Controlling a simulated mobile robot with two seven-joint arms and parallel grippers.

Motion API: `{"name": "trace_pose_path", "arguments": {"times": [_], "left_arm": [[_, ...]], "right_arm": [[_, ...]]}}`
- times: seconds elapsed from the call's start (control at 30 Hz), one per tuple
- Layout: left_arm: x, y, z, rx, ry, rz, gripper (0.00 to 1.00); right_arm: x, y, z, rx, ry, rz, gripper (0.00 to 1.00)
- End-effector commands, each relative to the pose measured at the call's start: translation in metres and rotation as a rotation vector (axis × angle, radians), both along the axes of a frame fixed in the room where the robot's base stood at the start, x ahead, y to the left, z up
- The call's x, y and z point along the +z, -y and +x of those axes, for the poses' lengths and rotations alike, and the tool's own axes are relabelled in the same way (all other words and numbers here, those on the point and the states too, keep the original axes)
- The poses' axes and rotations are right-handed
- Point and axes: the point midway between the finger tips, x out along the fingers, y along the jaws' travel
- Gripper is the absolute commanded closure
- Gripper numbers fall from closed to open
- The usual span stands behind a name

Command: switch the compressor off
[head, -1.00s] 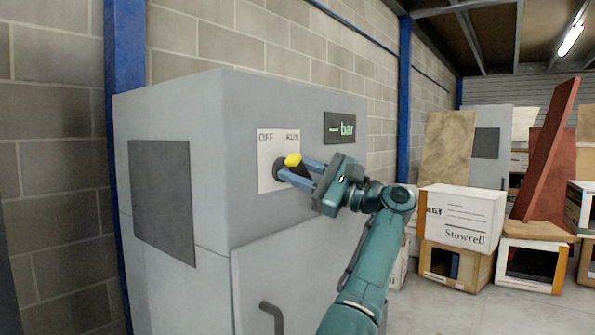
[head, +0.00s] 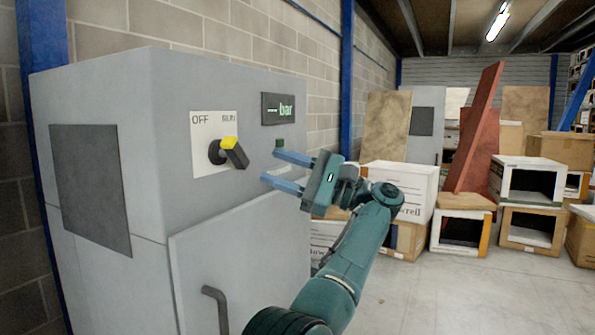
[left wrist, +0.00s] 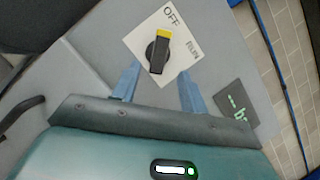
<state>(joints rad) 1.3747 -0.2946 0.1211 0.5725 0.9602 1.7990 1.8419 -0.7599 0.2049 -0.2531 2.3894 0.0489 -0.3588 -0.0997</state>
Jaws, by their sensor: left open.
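The compressor (head: 90,100) is a tall grey cabinet. Its white switch plate (head: 199,168) is marked OFF at upper left and RUN at upper right. The rotary switch (head: 234,152) is black with a yellow tip. In the left wrist view the switch (left wrist: 157,54) has its yellow end toward OFF. My left gripper (head: 270,167) is open and empty, right of the switch in the head view and apart from it. In the wrist view its blue fingers (left wrist: 157,88) sit to either side below the switch. My right gripper is out of view.
A dark display (head: 278,109) with green "bar" lettering sits above a small dark green square (head: 280,143). A door handle (head: 217,308) sticks out low on the cabinet. Boxes (head: 402,190) and leaning boards (head: 474,130) stand behind at right. The right floor (head: 450,290) is clear.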

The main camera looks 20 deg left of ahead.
Motion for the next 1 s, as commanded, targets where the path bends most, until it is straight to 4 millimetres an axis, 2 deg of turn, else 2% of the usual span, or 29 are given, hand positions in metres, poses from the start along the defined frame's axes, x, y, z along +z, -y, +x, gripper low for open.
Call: {"name": "trace_pose_path", "arguments": {"times": [0.07, 0.4, 1.0], "left_arm": [[-0.001, 0.013, 0.002, -0.002, -0.002, 0.002, 0.56], [-0.009, 0.032, 0.006, 0.0, -0.001, 0.0, 0.56], [-0.01, 0.034, 0.006, 0.0, 0.001, 0.001, 0.56]], "right_arm": [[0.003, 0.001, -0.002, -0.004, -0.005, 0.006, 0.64], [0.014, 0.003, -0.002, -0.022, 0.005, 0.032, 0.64], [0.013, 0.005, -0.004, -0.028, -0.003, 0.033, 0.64]]}}
